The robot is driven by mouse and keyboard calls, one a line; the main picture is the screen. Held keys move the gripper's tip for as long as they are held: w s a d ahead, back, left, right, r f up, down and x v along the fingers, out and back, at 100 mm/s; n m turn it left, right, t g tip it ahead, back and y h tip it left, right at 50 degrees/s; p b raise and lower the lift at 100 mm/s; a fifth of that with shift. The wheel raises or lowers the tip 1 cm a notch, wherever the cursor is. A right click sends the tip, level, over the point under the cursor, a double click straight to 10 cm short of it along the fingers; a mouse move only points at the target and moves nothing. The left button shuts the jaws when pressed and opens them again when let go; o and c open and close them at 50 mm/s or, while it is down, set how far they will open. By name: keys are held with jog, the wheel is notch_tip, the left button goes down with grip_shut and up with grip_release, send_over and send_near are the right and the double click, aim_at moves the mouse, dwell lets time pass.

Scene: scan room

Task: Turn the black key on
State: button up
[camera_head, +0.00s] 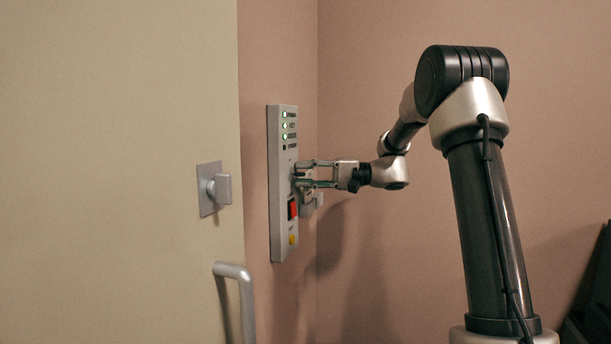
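A grey control panel (283,225) is mounted on the pink wall, seen at a slant. It has indicator lights at the top, one of them lit green (285,136). My gripper (297,175) is at the middle of the panel, its fingers pointing at the panel face, one above the other with a gap between them.
Below the gripper, the panel carries a red switch (293,209) and a yellow button (292,239). To the left, a beige door (120,170) has a grey knob on a plate (221,188) and a bar handle (246,290). A wall corner stands just right of the panel.

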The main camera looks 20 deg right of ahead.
jog(key=v, duration=1.2)
